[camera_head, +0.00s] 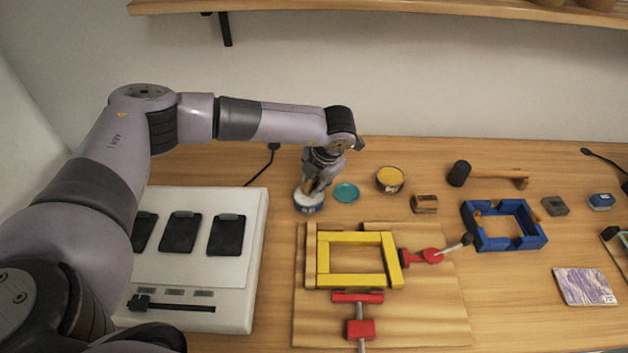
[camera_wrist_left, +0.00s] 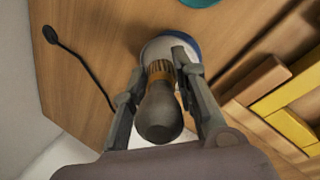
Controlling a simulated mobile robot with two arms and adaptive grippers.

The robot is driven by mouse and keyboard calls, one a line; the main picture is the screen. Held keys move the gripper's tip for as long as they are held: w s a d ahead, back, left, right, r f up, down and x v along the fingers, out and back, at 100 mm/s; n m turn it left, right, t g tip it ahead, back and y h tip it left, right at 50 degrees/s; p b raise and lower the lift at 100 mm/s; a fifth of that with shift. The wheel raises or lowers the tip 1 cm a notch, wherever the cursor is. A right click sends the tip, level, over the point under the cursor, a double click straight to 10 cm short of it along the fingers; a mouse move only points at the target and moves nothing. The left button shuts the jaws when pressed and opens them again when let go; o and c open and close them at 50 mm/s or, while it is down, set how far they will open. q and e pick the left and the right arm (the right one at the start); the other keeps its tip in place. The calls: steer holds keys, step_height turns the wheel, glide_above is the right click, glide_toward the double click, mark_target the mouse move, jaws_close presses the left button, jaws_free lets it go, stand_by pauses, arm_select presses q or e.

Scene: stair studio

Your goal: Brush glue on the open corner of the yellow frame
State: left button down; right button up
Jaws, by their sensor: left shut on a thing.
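My left gripper (camera_head: 314,190) is shut on a brush (camera_wrist_left: 161,112) with a dark, bulbous handle and a brownish collar. The gripper points down over a white and blue pot (camera_head: 308,203). In the left wrist view the brush's lower end is at the mouth of the pot (camera_wrist_left: 152,50); its bristles are hidden. The yellow frame (camera_head: 322,262) lies on a wooden board (camera_head: 430,305), to the right of and nearer than the gripper. Its right bar is slightly slanted; I cannot clearly tell which corner is open. My right gripper is not in view.
A teal lid (camera_head: 346,192) and an orange-topped tin (camera_head: 390,179) stand right of the pot. Red clamps (camera_head: 360,328) (camera_head: 424,256) sit beside the yellow frame. A blue frame (camera_head: 530,242) and mallet (camera_head: 490,175) lie right. A white panel (camera_head: 250,265) is left.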

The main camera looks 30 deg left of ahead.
arm_select(q)
steer(key=shift+f+b, duration=0.45)
steer(key=shift+f, duration=0.1)
steer(key=shift+f, duration=0.1)
stand_by(1.9)
step_height(320, 180, up, 2)
steer(key=shift+p, duration=0.3)
steer(key=shift+r+p, duration=1.1)
steer(key=shift+r, duration=1.5)
